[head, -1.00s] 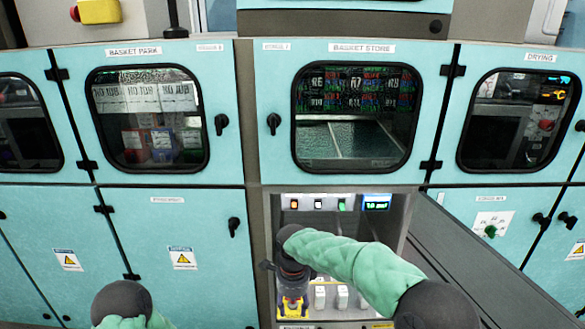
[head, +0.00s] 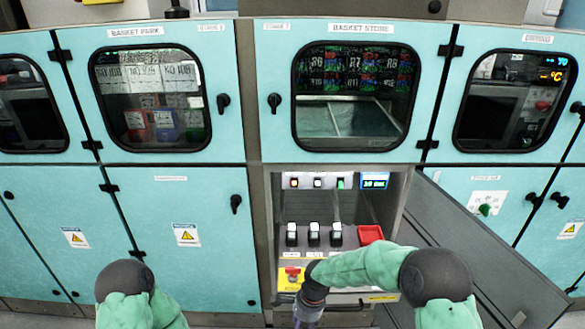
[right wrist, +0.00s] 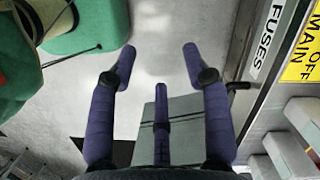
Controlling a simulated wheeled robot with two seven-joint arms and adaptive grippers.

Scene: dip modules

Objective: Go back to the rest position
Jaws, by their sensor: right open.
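My right gripper (head: 308,312) is at the bottom of the head view, in front of the open cabinet bay (head: 345,205). Its purple fingers run down towards the picture's lower edge. In the right wrist view the right gripper (right wrist: 159,58) is open, with its fingers spread and nothing between them. My left arm shows only as a dark joint and green sleeve at the lower left of the head view; its gripper is out of view.
A FUSES label (right wrist: 265,38) lies right of the gripper in the wrist view.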

